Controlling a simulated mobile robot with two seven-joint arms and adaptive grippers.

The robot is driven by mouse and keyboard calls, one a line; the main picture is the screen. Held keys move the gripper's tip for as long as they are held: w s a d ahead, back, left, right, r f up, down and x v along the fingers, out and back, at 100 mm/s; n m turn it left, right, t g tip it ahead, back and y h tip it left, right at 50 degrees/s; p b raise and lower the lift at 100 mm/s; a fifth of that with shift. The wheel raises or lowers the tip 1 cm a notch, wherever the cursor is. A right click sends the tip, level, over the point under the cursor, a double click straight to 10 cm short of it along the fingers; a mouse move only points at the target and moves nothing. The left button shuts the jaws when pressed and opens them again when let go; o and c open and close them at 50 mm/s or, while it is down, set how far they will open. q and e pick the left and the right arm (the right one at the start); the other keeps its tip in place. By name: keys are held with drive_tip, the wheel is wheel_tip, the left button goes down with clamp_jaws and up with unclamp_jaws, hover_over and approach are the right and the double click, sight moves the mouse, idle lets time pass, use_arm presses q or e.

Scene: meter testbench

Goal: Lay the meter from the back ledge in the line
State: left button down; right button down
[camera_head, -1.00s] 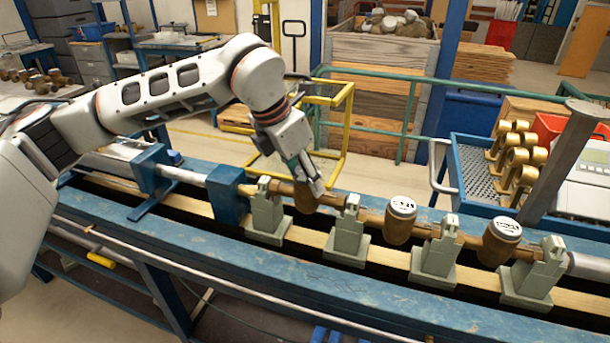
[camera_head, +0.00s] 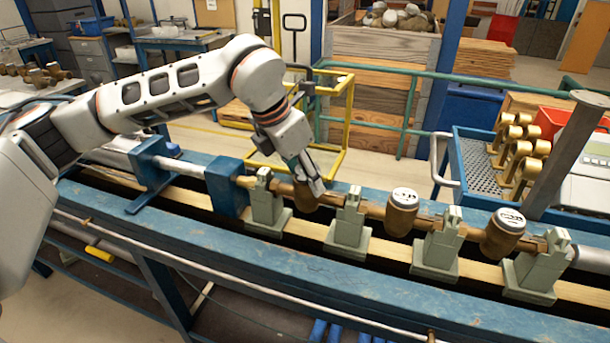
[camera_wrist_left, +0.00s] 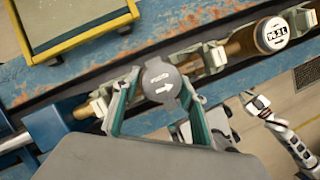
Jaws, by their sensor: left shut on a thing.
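My left gripper (camera_head: 312,185) is shut on a brown meter (camera_head: 304,199), at the line between the two leftmost grey-green supports (camera_head: 268,202) (camera_head: 350,222). In the left wrist view the same meter (camera_wrist_left: 160,82) shows a dark grey round face with a white arrow, between the fingers. The fingers partly hide it in the head view; I cannot tell whether it is fully seated. Two more brown meters with white faces (camera_head: 403,212) (camera_head: 503,232) sit in the line to the right. What seems to be my right gripper (camera_wrist_left: 257,104) shows small in the left wrist view.
A blue clamp block (camera_head: 227,187) with a brass nozzle stands at the line's left end. The blue back ledge (camera_head: 380,192) shows no loose meter. A tray (camera_head: 482,165) with several brass parts and a grey post (camera_head: 562,155) stand behind right.

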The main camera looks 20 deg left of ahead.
use_arm(q)
drive_tip(key=shift+f, duration=0.3)
idle(0.6)
drive_tip(key=c, duration=1.1)
unclamp_jaws()
drive_tip(key=shift+f, duration=0.1)
drive_tip(key=shift+r+p, duration=1.3)
drive_tip(key=shift+r, duration=1.25)
drive_tip(key=shift+r+p, duration=1.1)
drive_tip(key=shift+r, duration=0.9)
drive_tip(key=shift+f, duration=0.1)
